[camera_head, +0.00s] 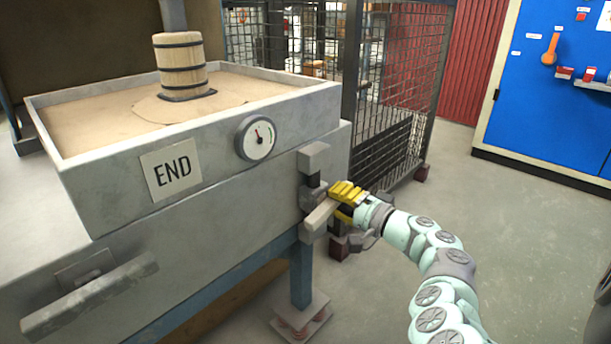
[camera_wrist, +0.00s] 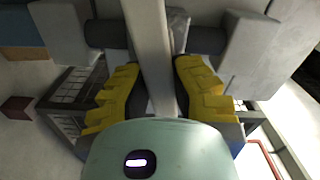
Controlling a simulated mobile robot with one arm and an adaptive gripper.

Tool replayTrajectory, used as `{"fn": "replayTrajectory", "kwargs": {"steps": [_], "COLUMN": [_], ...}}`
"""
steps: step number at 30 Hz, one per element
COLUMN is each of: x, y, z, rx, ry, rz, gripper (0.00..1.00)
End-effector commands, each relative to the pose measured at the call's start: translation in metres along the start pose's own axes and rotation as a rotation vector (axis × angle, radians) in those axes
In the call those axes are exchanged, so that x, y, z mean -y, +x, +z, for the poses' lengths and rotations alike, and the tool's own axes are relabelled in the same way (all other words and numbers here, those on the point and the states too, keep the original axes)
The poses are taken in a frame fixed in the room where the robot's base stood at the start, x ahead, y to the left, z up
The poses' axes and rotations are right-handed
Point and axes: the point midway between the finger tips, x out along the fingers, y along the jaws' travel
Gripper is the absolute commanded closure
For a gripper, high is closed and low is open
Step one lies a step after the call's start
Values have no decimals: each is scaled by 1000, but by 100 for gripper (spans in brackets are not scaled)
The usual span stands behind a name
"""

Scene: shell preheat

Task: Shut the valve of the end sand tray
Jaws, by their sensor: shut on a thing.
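The end sand tray (camera_head: 200,124) is a grey box full of sand with an "END" label (camera_head: 171,170) on its front. A round gauge (camera_head: 256,138) sits near the label. The valve has a grey bar handle (camera_head: 321,215) at the tray's right end, between grey blocks on a dark stem. My gripper (camera_head: 345,194) is shut on this handle. In the wrist view the handle (camera_wrist: 150,45) runs between the yellow fingers of my gripper (camera_wrist: 154,85). The fingers partly hide the valve body.
A banded wooden barrel (camera_head: 181,65) stands in the sand. Another grey bar handle (camera_head: 90,298) sticks out at the lower left. A wire mesh cage (camera_head: 395,85) stands behind the valve. A blue board (camera_head: 550,90) is at the right. The floor between is clear.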

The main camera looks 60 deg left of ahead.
Motion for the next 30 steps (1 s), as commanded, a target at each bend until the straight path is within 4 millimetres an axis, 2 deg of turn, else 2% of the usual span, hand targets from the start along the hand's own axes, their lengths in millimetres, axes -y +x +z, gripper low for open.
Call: {"fn": "replayTrajectory", "kwargs": {"steps": [12,30], "x": [-7,-9], "y": [0,0], "z": [1,1], "rx": [-1,-2], "ry": [211,247], "rz": [8,9], "gripper": [100,100]}}
